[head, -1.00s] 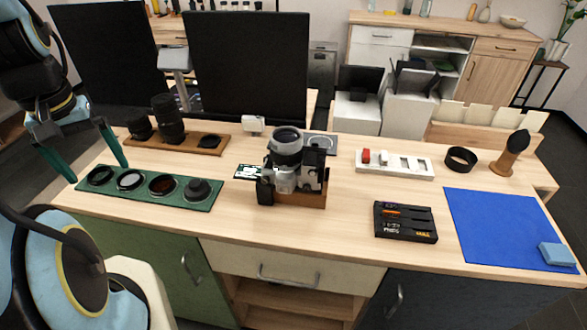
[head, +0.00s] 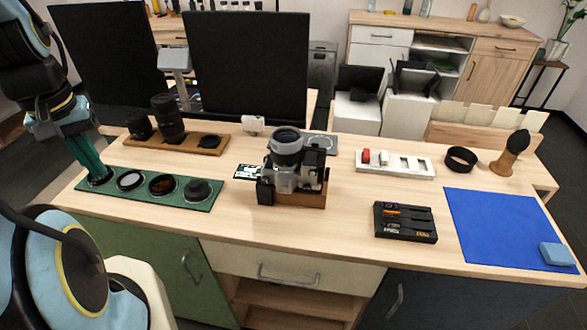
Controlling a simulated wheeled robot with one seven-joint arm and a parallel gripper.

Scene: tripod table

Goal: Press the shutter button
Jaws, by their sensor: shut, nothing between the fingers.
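The camera (head: 284,180) stands in the middle of the table on a brown wooden block (head: 312,200), with its lens pointing up. Its body is silver and black. I cannot make out the shutter button at this size. My gripper (head: 100,177) is at the far left, well apart from the camera. Its green fingers are together and point down, with the tips at the left end of the green filter tray (head: 146,206). They partly cover the leftmost round filter, and I cannot tell whether they touch it.
A wooden tray (head: 217,152) with lenses stands behind the green tray. A white tray (head: 417,172), black case (head: 405,222), black ring (head: 461,159) and blue mat (head: 512,238) lie to the right. Two dark panels (head: 248,65) rise behind. Bare tabletop lies in front of the camera.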

